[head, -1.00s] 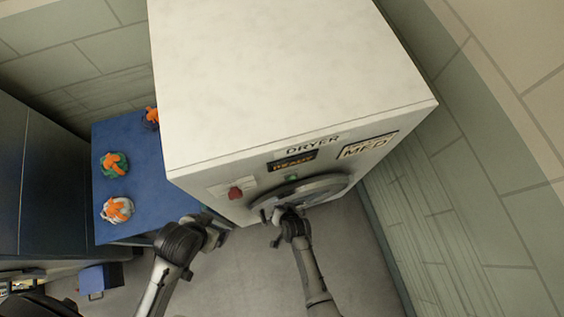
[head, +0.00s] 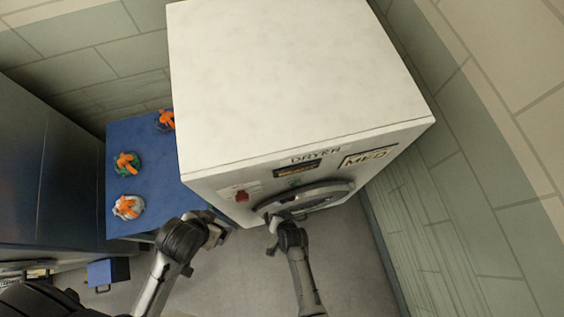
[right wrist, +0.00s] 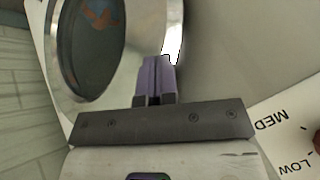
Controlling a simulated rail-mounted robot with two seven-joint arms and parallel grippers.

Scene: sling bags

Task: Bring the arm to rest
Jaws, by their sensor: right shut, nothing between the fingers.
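My right gripper (head: 281,217) is at the front of the white dryer (head: 300,80), close to its round door (head: 310,198). In the right wrist view its purple fingers (right wrist: 155,78) are shut together with nothing between them, beside the door's metal rim (right wrist: 78,92). Something orange shows dimly through the door's dark glass. I cannot tell from these views whether the fingers touch the door. My left arm's end (head: 210,232) is at the dryer's lower left, by the table corner; its fingers are not clear.
A blue table (head: 165,190) left of the dryer holds a bundle with orange straps at the back (head: 165,121), a green one (head: 127,163) and a pale one (head: 127,207). A blue box (head: 107,272) is on the floor. A tiled wall (head: 460,190) stands close right.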

